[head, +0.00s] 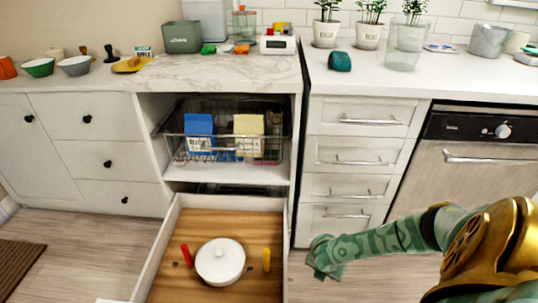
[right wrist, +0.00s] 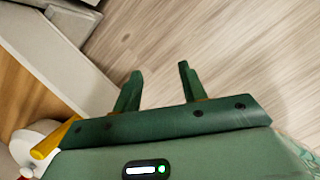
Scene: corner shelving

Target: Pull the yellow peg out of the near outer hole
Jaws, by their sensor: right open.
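The yellow peg (head: 266,259) stands upright in the wooden bottom of the open drawer (head: 215,222), right of a white lidded pot (head: 220,262). In the right wrist view the yellow peg (right wrist: 52,137) shows at the lower left, partly cut off by my gripper body, with the pot (right wrist: 37,140) beside it. A red peg (head: 187,255) stands left of the pot. The hole under the yellow peg is hidden. My right gripper (head: 322,262) is outside the drawer, to the right of its side wall. Its fingers (right wrist: 160,88) are apart and empty, over the floor. My left gripper is not in view.
The drawer's right side wall (head: 285,245) lies between my right gripper and the yellow peg. A wire basket (head: 222,150) with boxes is on the shelf above the drawer. Closed drawers (head: 355,155) stand behind on the right. The floor (head: 390,285) around my gripper is clear.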

